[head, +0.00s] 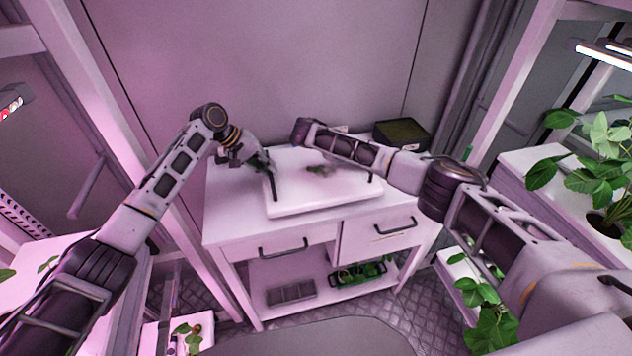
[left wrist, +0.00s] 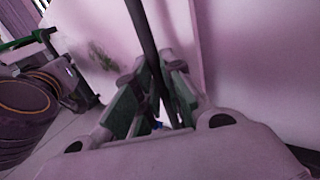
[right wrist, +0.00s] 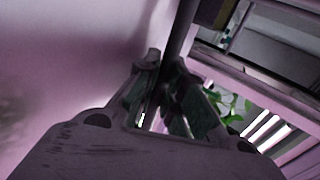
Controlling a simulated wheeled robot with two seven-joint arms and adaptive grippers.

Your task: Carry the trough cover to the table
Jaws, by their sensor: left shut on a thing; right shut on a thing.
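The trough cover (head: 325,200) is a flat white slab with a dark greenish mark in its middle. It lies level over the top of the white table (head: 222,222); I cannot tell whether a small gap is left beneath it. My left gripper (head: 264,165) is shut on the dark handle bar (head: 273,187) at the cover's left side. The bar runs up between the fingers in the left wrist view (left wrist: 143,35). My right gripper (right wrist: 165,100) is shut on another dark bar of the cover (right wrist: 180,35). In the head view my right forearm hides that gripper.
A dark box (head: 402,133) stands at the table's back right. The lower shelf holds a grey tray (head: 291,292) and a dark crate with green things (head: 357,273). Racks with leafy plants (head: 600,150) stand close on the right, and another rack is on the left.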

